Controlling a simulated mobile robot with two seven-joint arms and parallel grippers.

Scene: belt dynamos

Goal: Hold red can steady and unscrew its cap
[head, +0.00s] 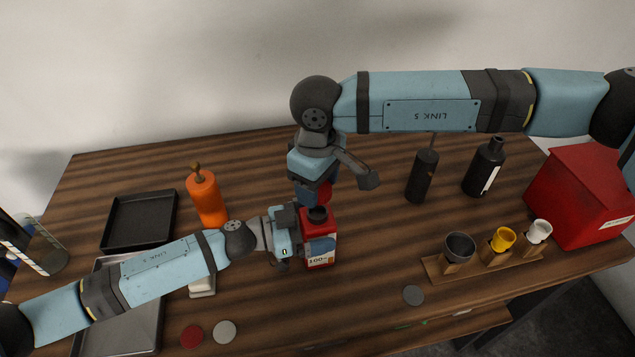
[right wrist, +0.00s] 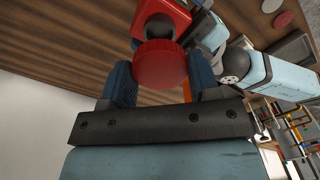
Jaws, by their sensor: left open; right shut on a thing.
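The red can (head: 329,226) stands upright near the middle of the table, its dark neck (head: 317,214) showing on top. My left gripper (head: 312,240) is beside the can's left side, open, with a blue finger across the can's front; the far finger is hidden. My right gripper (head: 315,190) is above the can. It is shut on the red cap (right wrist: 160,66), which sits between both blue fingers in the right wrist view. The cap (head: 325,192) appears above the neck, apart from it. The can (right wrist: 168,12) also shows beyond the cap in the right wrist view.
An orange bottle (head: 207,198) and dark trays (head: 113,246) are at left. Two black bottles (head: 422,176) (head: 483,168) stand at back right. A wooden cup rack (head: 482,264) and red box (head: 580,195) are at right.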

